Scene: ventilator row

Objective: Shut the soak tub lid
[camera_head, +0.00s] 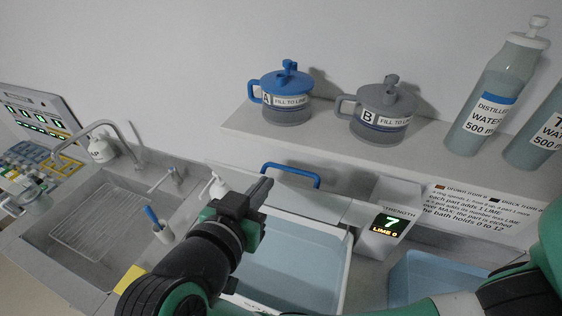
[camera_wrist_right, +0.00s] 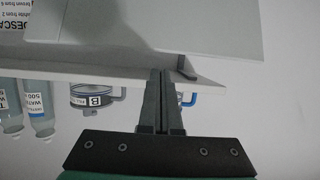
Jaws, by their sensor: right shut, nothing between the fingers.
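The soak tub (camera_head: 345,265) is a white-rimmed basin of pale blue liquid in the head view. Its open top shows. The lid (camera_head: 312,199) stands raised along the tub's back edge, seen nearly edge-on, with a blue handle (camera_head: 291,168) at its top. My right gripper (camera_head: 262,188) is shut and empty, in front of the raised lid and left of the handle in the picture. Any contact with the lid cannot be told. In the right wrist view, the closed fingers (camera_wrist_right: 163,78) point toward a pale panel (camera_wrist_right: 210,28), perhaps the lid. My left gripper is not in view.
A wall shelf (camera_head: 330,142) above the tub holds jug A (camera_head: 287,98), jug B (camera_head: 382,112) and water bottles (camera_head: 490,100). A display (camera_head: 388,226) reading 7 stands right of the tub. A sink (camera_head: 90,235) with a tap lies left. A blue bin (camera_head: 435,278) is at right.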

